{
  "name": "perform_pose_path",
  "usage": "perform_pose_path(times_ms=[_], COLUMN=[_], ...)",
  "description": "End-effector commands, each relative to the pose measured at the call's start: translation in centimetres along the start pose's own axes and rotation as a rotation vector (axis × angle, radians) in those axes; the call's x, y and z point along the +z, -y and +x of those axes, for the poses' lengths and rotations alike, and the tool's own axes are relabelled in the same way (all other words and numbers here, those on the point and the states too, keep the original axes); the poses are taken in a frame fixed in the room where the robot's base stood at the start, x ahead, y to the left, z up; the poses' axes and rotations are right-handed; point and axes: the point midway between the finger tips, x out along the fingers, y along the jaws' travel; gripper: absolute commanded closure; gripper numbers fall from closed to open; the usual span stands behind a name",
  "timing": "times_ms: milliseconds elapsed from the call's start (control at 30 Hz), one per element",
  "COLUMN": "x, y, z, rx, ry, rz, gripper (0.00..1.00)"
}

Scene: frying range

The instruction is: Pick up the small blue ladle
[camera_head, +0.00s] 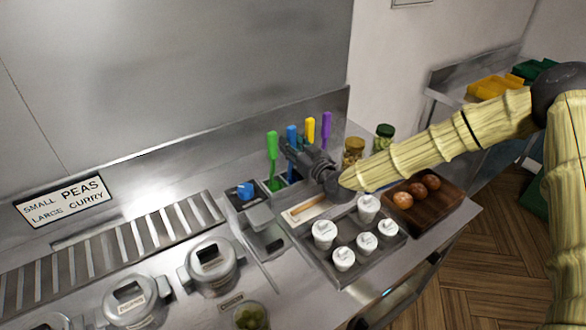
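A blue-handled ladle (291,134) stands upright in a metal holder at the back of the counter, between a green-handled ladle (272,146) and a yellow-handled one (310,130). My gripper (288,151) reaches in from the right at the height of the blue handle. Its fingertips are at or very close to that handle and partly cover it. I cannot tell whether they touch it or are closed on it. The ladle's lower end is hidden in the holder. A short blue piece (245,190) sits on a dark box to the left.
A purple-handled ladle (326,127) stands right of the yellow one. Jars (384,137) stand behind my arm. A tray (341,279) of white cups lies in front, beside a wooden board (447,207) with brown balls. Lidded pots (213,266) are at left.

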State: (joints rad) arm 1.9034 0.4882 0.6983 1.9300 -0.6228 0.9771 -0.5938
Motion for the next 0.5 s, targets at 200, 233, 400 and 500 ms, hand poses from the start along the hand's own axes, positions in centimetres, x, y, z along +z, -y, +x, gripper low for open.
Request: perform_pose_path(times_ms=[200, 233, 400, 500], x=[0.04, 0.05, 0.08, -0.14], y=[0.01, -0.01, -0.04, -0.02], z=[-0.02, -0.03, -0.07, -0.05], rx=[0.0, 0.0, 0.001, 0.0], ry=[0.001, 0.001, 0.002, 0.001], rz=[0.0, 0.0, 0.0, 0.0], gripper=[1.0, 1.0, 1.0, 1.0])
